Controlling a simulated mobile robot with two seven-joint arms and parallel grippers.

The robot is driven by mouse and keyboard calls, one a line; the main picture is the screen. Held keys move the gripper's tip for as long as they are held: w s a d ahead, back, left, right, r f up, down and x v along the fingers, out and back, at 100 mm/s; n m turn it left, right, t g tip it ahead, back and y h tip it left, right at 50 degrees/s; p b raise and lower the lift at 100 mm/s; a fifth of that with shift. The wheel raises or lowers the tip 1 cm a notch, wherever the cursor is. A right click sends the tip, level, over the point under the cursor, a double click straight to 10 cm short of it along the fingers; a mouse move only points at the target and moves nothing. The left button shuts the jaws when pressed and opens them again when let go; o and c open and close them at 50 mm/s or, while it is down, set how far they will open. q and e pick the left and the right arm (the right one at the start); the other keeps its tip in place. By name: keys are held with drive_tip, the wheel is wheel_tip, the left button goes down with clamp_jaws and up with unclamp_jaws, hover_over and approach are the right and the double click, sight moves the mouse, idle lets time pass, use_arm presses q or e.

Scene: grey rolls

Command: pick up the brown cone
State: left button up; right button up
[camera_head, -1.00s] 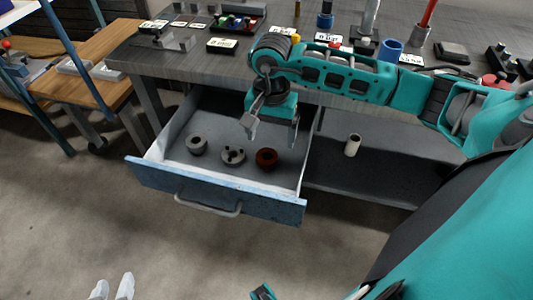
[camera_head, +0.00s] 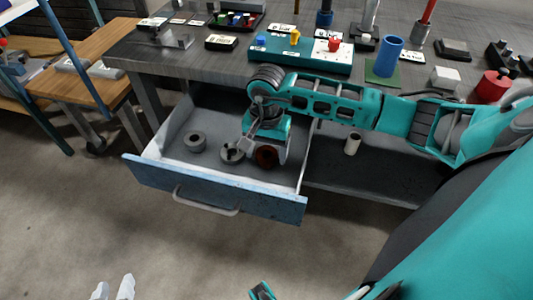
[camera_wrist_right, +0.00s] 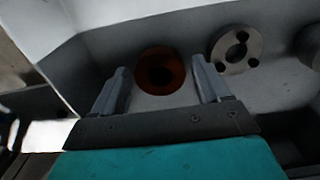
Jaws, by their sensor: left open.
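The brown cone (camera_head: 266,157) is a reddish-brown round piece with a dark centre, on the floor of the open drawer (camera_head: 215,192). It also shows in the right wrist view (camera_wrist_right: 160,70). My right gripper (camera_head: 263,154) is down in the drawer at the cone. In the wrist view its open fingers (camera_wrist_right: 160,78) stand on either side of the cone, with gaps to both. Whether the fingertips reach down to the cone's height is unclear. My left gripper (camera_head: 112,288) shows only as two pale, spread fingertips at the bottom left, empty and far from the drawer.
A grey disc with holes (camera_head: 231,154) lies close left of the cone, near one right finger. A grey ring (camera_head: 195,141) lies further left. The drawer walls surround them. A pale roll (camera_head: 352,144) stands on the shelf to the right. The grey worktop (camera_head: 200,62) overhangs behind.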

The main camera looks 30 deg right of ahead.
drive_tip(key=c, duration=1)
drive_tip(key=shift+c, duration=0.6)
drive_tip(key=shift+r, duration=0.15)
